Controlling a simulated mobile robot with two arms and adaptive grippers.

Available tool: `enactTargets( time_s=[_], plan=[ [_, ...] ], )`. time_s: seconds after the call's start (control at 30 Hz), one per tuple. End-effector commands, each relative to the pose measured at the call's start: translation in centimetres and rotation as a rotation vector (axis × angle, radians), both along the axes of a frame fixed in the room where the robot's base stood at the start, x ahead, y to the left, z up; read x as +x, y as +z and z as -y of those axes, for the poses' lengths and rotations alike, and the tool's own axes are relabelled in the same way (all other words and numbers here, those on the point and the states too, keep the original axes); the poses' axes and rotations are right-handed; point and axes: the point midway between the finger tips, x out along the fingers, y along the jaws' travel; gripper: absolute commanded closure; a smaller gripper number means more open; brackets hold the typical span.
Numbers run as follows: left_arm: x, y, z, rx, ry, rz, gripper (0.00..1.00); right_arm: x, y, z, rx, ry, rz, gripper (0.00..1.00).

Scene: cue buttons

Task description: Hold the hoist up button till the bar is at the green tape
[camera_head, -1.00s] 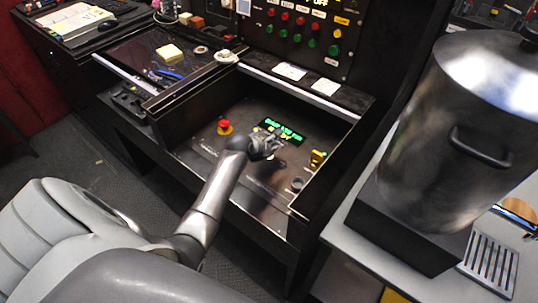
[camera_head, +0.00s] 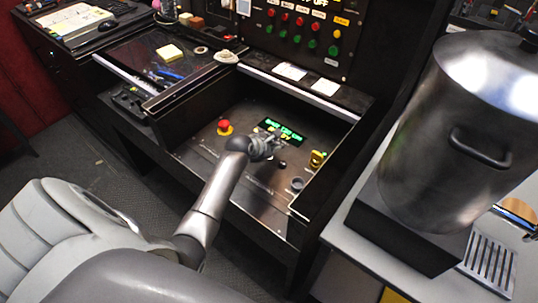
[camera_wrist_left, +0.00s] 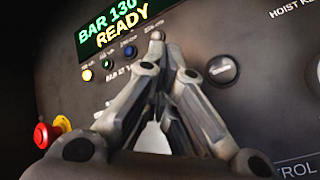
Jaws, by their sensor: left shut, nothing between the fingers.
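My left gripper (camera_head: 272,148) reaches over the black control panel (camera_head: 205,160) in the head view. In the left wrist view its fingers (camera_wrist_left: 157,36) are shut with nothing between them. Whether the tips touch a button I cannot tell. A green display (camera_wrist_left: 115,28) reads "BAR 130" and "READY", cut off at the edge. The "HOIST" label (camera_wrist_left: 290,10) is at the upper right. No bar or green tape shows. My right gripper is not in view.
A red mushroom button (camera_head: 224,126) on a yellow base stands left of the display. A yellow knob (camera_head: 317,158) is at the right. The panel is sunk between raised side walls. A large metal pot (camera_head: 455,130) stands to the right.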

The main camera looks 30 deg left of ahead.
Motion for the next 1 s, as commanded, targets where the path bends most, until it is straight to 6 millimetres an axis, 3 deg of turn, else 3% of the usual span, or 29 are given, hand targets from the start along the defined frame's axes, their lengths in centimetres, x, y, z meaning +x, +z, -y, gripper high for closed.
enactTargets(
  time_s=[1.0],
  plan=[
    [0.0,-1.2,0.0,-0.001,0.000,-0.001,1.00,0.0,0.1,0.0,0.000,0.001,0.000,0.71]
  ],
)
